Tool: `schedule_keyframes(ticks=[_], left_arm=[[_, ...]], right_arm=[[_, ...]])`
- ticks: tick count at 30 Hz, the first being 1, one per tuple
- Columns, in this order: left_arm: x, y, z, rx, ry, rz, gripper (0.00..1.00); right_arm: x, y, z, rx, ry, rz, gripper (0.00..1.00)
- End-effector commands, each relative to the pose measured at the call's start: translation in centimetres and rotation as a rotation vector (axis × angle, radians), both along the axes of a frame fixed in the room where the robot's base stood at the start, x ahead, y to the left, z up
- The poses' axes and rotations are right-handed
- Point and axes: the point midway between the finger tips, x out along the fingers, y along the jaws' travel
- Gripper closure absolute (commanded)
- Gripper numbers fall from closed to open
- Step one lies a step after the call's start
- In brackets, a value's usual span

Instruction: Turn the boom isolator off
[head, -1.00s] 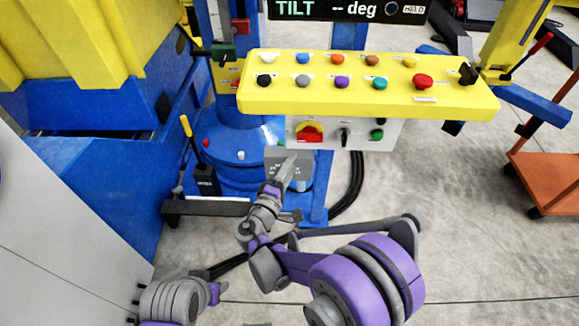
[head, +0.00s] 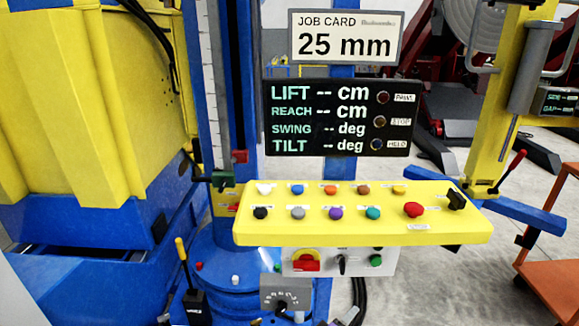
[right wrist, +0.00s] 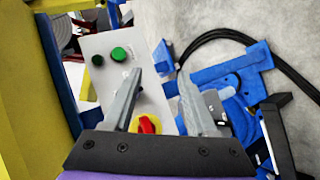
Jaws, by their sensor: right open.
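A red rotary switch on a yellow plate (head: 306,261), which looks like the isolator, is on the grey panel (head: 325,268) under the yellow console. I cannot read its label or tell its setting. In the right wrist view the red switch (right wrist: 147,125) shows between the fingers, low in the picture and close to the gripper body. My right gripper (right wrist: 159,76) is open and empty, with its fingers pointing over the panel (right wrist: 100,45). I cannot tell whether a finger touches it. My left gripper is not in view.
A black selector (head: 342,264) and a green button (head: 376,260) sit beside the switch. The yellow console (head: 365,231) with coloured buttons overhangs the panel. A grey dial plate (head: 285,292) is below. The black display (head: 338,117) shows dashes. Black cables (right wrist: 220,36) run near the gripper.

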Motion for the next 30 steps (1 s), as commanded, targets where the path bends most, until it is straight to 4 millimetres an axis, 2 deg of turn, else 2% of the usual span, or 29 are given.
schedule_keyframes(ticks=[1, 6, 10, 15, 23, 25, 30], left_arm=[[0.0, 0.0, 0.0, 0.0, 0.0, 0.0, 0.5], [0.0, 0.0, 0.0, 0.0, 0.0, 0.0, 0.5], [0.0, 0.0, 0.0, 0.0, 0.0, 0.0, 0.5], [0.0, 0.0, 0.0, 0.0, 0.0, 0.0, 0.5], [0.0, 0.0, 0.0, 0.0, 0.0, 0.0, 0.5], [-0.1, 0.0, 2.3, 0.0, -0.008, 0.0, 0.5], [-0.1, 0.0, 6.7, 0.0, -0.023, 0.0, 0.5]], right_arm=[[-2.0, -2.0, 0.0, 0.068, 0.037, -0.046, 0.43], [-8.9, -5.6, -1.1, 0.33, 0.148, -0.184, 0.43], [-14.3, -6.4, -1.9, 0.538, 0.205, -0.28, 0.43], [-19.6, -5.8, -2.8, 0.766, 0.242, -0.372, 0.43], [-24.9, -3.9, -3.6, 1.039, 0.25, -0.468, 0.43], [-24.9, -3.7, -1.2, 1.047, 0.245, -0.462, 0.43], [-24.9, -3.7, 3.2, 1.047, 0.232, -0.452, 0.43]])
